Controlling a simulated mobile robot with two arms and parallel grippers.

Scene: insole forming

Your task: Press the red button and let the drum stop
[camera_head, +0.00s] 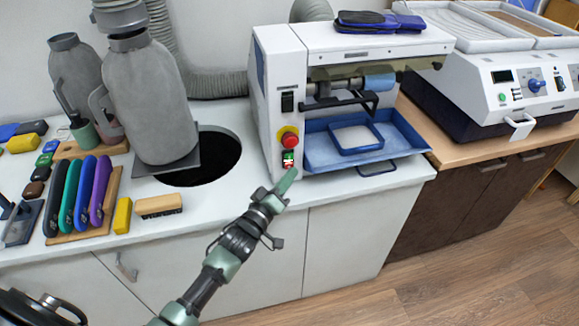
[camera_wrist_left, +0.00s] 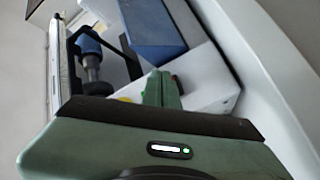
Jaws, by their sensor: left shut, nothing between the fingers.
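The white machine (camera_head: 275,75) stands on the counter, with its drum (camera_head: 378,82) partly hidden under the hood. Its front panel carries a red mushroom button (camera_head: 289,138) on a yellow base. Just below it is a small green and red switch (camera_head: 288,158). My left gripper (camera_head: 290,176) is shut and empty, with its tip close below the small switch; contact cannot be told. Its green fingers (camera_wrist_left: 161,88) also show in the left wrist view, hiding most of the panel. A bit of red shows beside the fingertips there. Whether the drum is turning cannot be told. My right gripper is not in view.
A blue tray (camera_head: 315,155) sits at the machine's front, right of the panel. A round dark hole (camera_head: 215,160) and a grey canister (camera_head: 150,100) are to the left. Colored-handled tools (camera_head: 85,190) lie farther left. The counter in front of the panel is clear.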

